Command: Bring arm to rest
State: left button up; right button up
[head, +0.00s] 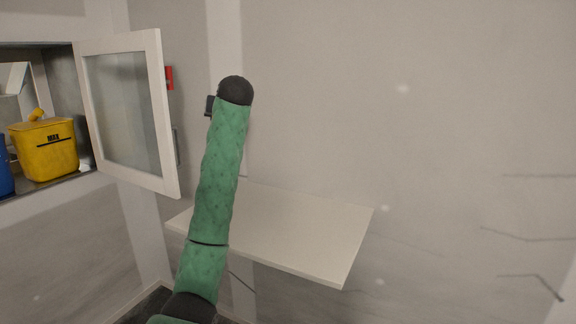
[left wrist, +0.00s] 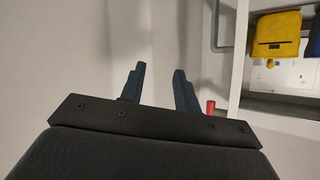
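My left arm (head: 222,160), with a green sleeve and black end, rises from the bottom of the head view in front of a white shelf board. Its gripper is mostly hidden behind the arm there; only a small dark part shows beside the black end. In the left wrist view my left gripper (left wrist: 159,82) has its two dark blue fingers apart, with only pale wall between them. It holds nothing. My right gripper is in neither view.
A cabinet with an open glass door (head: 128,110) stands left of the arm, holding a yellow container (head: 45,150) and a blue one (head: 4,170). A red object (head: 169,78) shows behind the door. The white shelf board (head: 300,230) is bare where visible.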

pick_arm(q)
jog(key=s+d+f+m+g+h+p, duration=0.1)
jog(key=s+d+f+m+h+p, duration=0.2)
jog(key=s+f, duration=0.95)
jog(key=s+d+f+m+h+p, duration=0.25)
jog(key=s+f+h+p, duration=0.2)
jog(key=s+f, duration=0.8)
jog(key=s+f+g+p, duration=0.2)
jog(key=s+f, duration=0.5)
jog(key=s, duration=0.6)
jog(key=s+f+g+p, duration=0.3)
jog(key=s+f, duration=0.4)
jog(key=s, duration=0.7)
jog(key=s+f+n+g+p, duration=0.1)
jog(key=s+f+g+p, duration=0.2)
jog(key=s, duration=1.1)
notch_tip(320, 180, down, 5)
jog(key=shift+r+p, duration=0.15)
jog(key=shift+p, duration=0.9)
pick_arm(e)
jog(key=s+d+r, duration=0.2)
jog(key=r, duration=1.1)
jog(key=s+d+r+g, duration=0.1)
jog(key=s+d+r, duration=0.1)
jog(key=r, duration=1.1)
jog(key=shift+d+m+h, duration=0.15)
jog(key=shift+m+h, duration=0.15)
